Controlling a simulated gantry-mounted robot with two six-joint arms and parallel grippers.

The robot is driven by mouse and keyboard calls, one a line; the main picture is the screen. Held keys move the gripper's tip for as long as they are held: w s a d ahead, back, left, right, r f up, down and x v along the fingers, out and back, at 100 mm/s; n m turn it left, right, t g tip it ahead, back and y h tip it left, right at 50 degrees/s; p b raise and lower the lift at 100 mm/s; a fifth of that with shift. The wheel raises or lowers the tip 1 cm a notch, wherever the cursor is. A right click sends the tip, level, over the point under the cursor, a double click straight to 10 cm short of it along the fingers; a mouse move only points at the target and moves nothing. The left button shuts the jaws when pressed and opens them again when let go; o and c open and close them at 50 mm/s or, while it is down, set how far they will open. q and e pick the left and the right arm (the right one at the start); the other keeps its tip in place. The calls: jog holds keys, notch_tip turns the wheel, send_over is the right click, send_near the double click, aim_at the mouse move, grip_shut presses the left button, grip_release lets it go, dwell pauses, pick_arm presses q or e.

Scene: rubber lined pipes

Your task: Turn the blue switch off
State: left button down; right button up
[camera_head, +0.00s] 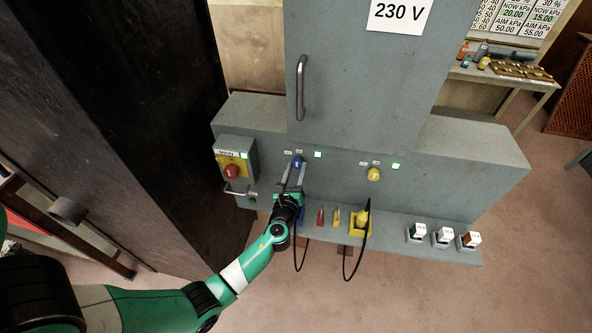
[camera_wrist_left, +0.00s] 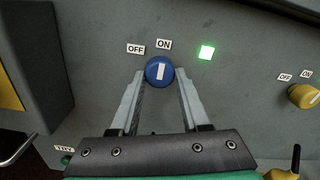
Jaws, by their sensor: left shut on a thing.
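The blue switch (camera_head: 297,162) is a round knob on the grey cabinet's sloped front panel. In the left wrist view the blue switch (camera_wrist_left: 159,71) has a white pointer bar standing nearly upright, toward the ON label (camera_wrist_left: 164,44); the OFF label (camera_wrist_left: 135,49) is to its left. A green light (camera_wrist_left: 206,52) glows to the right of it. My left gripper (camera_head: 294,170) reaches the knob from below, and its fingers (camera_wrist_left: 160,80) are on either side of the knob, closed on it. My right gripper is not in view.
A yellow switch (camera_head: 373,174) with its own lit green light (camera_head: 395,166) is to the right. A red main switch (camera_head: 232,171) is to the left. The lower shelf holds a yellow plug (camera_head: 361,220) with black cable and several small white-topped blocks (camera_head: 442,236). A dark cabinet stands left.

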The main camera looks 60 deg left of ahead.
pick_arm(q)
jog(key=shift+f+n+b, duration=0.1)
jog(key=shift+n+b, duration=0.2)
jog(key=shift+n, duration=0.1)
jog(key=n+b, duration=0.1)
jog(key=n, duration=0.2)
jog(key=n+b, duration=0.3)
jog(key=n, duration=0.2)
jog(key=shift+d, duration=0.1)
jog(key=n+b, duration=0.3)
jog(key=n, duration=0.2)
jog(key=shift+n, duration=0.4)
jog(key=shift+r+n+b, duration=0.2)
jog(key=shift+n+b, duration=0.5)
jog(key=shift+n, duration=0.9)
jog(key=shift+c, duration=1.9)
grip_release()
